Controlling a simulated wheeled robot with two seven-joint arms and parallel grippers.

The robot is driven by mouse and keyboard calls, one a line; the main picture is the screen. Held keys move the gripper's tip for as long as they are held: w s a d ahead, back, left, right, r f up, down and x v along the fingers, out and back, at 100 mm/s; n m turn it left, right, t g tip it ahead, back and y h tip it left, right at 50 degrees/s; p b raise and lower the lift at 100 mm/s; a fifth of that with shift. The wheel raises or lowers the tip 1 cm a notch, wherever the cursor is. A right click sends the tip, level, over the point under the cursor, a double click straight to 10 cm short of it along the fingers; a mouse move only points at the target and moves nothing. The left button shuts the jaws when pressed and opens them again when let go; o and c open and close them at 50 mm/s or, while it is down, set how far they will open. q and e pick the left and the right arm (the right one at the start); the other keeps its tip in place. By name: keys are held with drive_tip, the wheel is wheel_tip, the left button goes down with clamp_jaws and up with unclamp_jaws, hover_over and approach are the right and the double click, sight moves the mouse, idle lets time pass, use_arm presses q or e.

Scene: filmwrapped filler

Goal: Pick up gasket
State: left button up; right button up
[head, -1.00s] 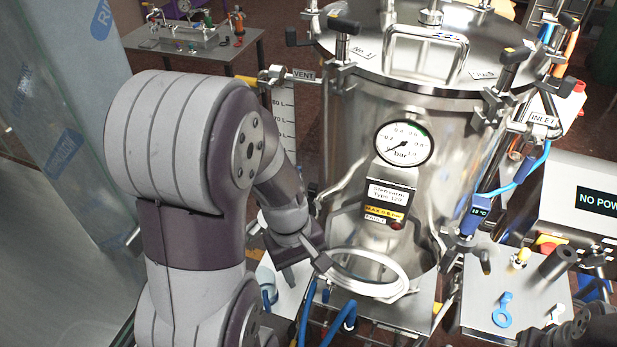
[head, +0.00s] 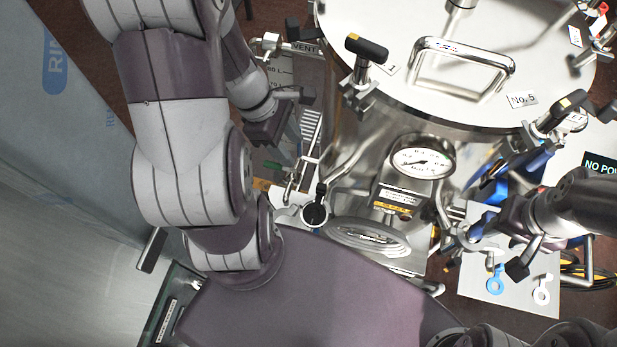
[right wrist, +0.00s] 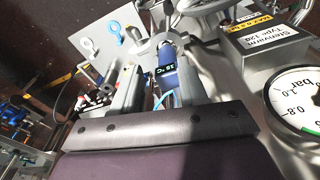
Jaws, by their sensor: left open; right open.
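Two flat rings with tabs lie on a grey plate, one blue (head: 495,282) and one white (head: 541,290); I cannot tell which is meant by the gasket. In the right wrist view the blue ring (right wrist: 113,25) and white ring (right wrist: 88,47) show at the upper left, beyond the fingers. My right gripper (head: 500,250) is open just above the plate, near the rings and touching neither. In the wrist view a blue 19 °C sensor (right wrist: 170,65) appears between or just beyond its fingers. My left gripper (head: 288,118) is open and empty, left of the steel vessel.
The steel vessel (head: 350,140) with lid clamps and a pressure gauge (head: 422,162) fills the middle. A large ring (head: 368,236) sits at its front. The grey plate (head: 478,262) has bare room around the rings. A film-wrapped panel (head: 60,130) stands at left.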

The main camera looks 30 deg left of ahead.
use_arm(q)
approach(322, 186)
wheel_tip(322, 186, down, 3)
drive_tip(key=s+d, duration=0.1)
drive_tip(key=s, duration=0.1)
drive_tip(key=f, duration=0.1)
drive_tip(key=w+d+f, duration=0.1)
drive_tip(key=f, duration=0.1)
drive_tip(key=w+d+f+b, duration=0.1)
drive_tip(key=shift+w+d+f, duration=0.15)
drive_tip(key=shift+d+f, duration=0.1)
drive_tip(key=shift+f, duration=0.15)
drive_tip(key=shift+d+r, duration=0.1)
drive_tip(key=shift+d, duration=0.05)
drive_tip(key=c, duration=0.9)
drive_tip(key=shift+w+a, duration=0.2)
drive_tip(key=shift+a, duration=0.1)
drive_tip(key=shift+s+d, duration=0.1)
use_arm(e)
drive_tip(key=s+d, duration=0.1)
drive_tip(key=s+d+f, duration=0.1)
drive_tip(key=shift+s+d, duration=0.2)
drive_tip(key=shift+s, duration=0.1)
